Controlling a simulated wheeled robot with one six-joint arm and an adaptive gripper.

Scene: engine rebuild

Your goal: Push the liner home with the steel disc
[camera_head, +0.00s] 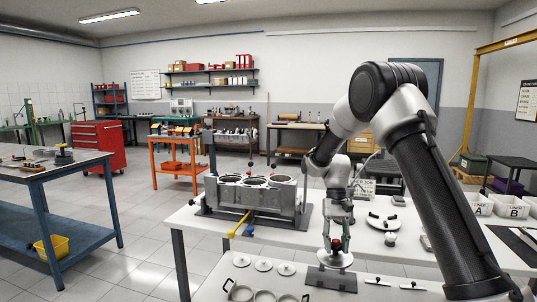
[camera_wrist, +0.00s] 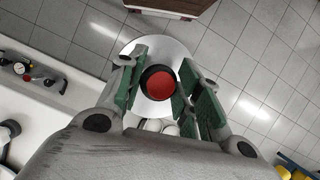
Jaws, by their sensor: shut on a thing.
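The steel disc (camera_head: 345,262) is a pale round plate with a red-topped knob. My gripper (camera_head: 335,240) points down and is shut on the knob, above a dark square mat at the front of the white table. I cannot tell whether the disc touches anything beneath. In the wrist view, the red knob top sits between the green pads of my gripper (camera_wrist: 162,84), with the disc (camera_wrist: 150,109) beyond it. The grey engine block (camera_head: 282,206), with round bores on top, stands left of and behind my gripper. I cannot tell which bore holds the liner.
The dark mat (camera_head: 331,280) lies below the disc. Several rings (camera_head: 240,293) and pale round discs (camera_head: 264,264) lie at the front left. A yellow-handled tool (camera_head: 240,224) lies before the block. A round white tray (camera_head: 384,222) and white bins (camera_head: 480,205) are to the right.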

